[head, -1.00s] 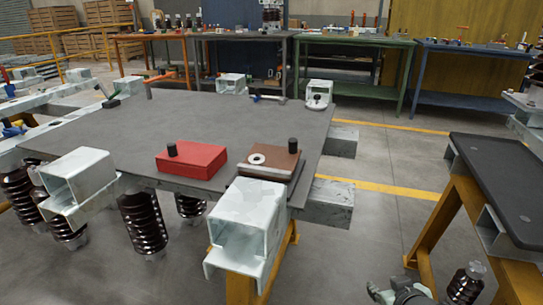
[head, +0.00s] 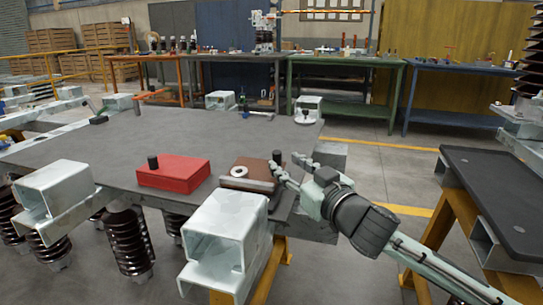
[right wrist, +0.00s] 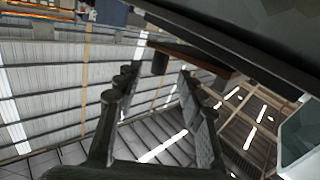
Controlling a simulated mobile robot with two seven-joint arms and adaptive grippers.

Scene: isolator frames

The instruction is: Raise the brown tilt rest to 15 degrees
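The brown tilt rest (head: 257,168) lies low on the grey table near its front right edge, and it looks nearly flat. A pale ring (head: 239,171) sits on its top and a grey bar (head: 246,184) runs along its front. A black knob (head: 277,157) stands at its right back corner. My right gripper (head: 287,164) reaches in from the right, with its fingertips close by the knob. In the right wrist view its fingers (right wrist: 157,80) are spread, with the brown rest's edge (right wrist: 205,60) and the dark knob (right wrist: 160,63) beyond the tips. Contact cannot be told. My left gripper is out of view.
A red block (head: 175,174) with a black knob stands left of the rest. Galvanized brackets (head: 228,232) stand at the table's front edge. A dark bench top (head: 500,195) is at the right. The middle of the grey table (head: 170,130) is mostly clear.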

